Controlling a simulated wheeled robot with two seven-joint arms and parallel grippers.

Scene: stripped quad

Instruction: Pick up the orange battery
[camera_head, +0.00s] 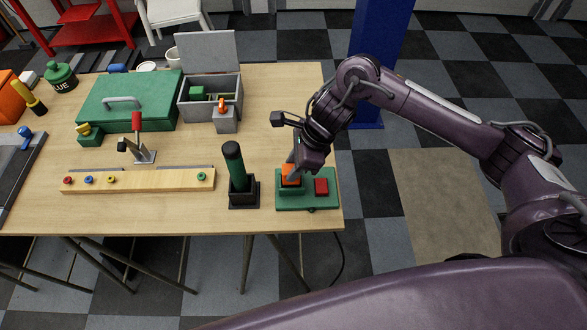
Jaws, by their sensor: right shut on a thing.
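The orange battery (290,171) is at the left side of a green base (308,202) near the right end of the wooden table. My right gripper (292,172) reaches down over the battery from the upper right and is shut on it. The battery's lower part is close to the base; I cannot tell whether it is clear of it. The wrist hides part of its right side. My left gripper is not in view.
A dark green cylinder (235,165) stands upright in a black holder to the left. A wooden strip (140,181) with colored rings lies further left. Bare tabletop (285,95) shows behind the base.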

